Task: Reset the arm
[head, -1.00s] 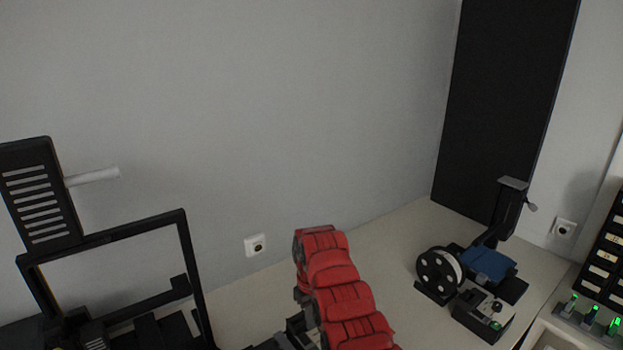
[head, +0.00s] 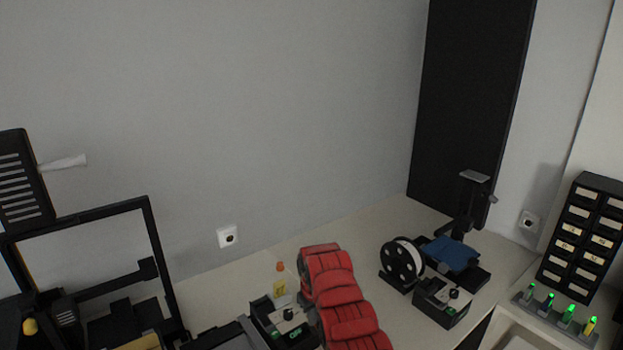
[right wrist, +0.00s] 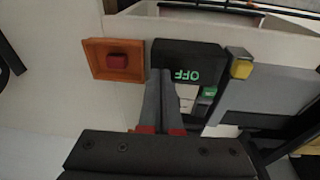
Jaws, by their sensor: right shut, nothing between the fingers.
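My right gripper (right wrist: 165,75) shows in the right wrist view. Its two grey fingers with red at their base are together, with nothing between them. The tips lie in front of the lower edge of a black control box (right wrist: 190,50) with a green "OFF" display; I cannot tell whether they touch it. In the head view my red segmented right arm reaches up from the bottom edge, and I cannot make out its fingers. The control box also shows there (head: 287,325), just left of the arm. My left gripper is not clearly seen.
An orange square holder with a red button (right wrist: 124,61) and a yellow block (right wrist: 241,68) flank the display. A bottle (head: 280,282), a filament spool (head: 403,262), a small printer (head: 450,252) and a drawer cabinet (head: 583,240) stand nearby. A black frame (head: 155,245) stands left.

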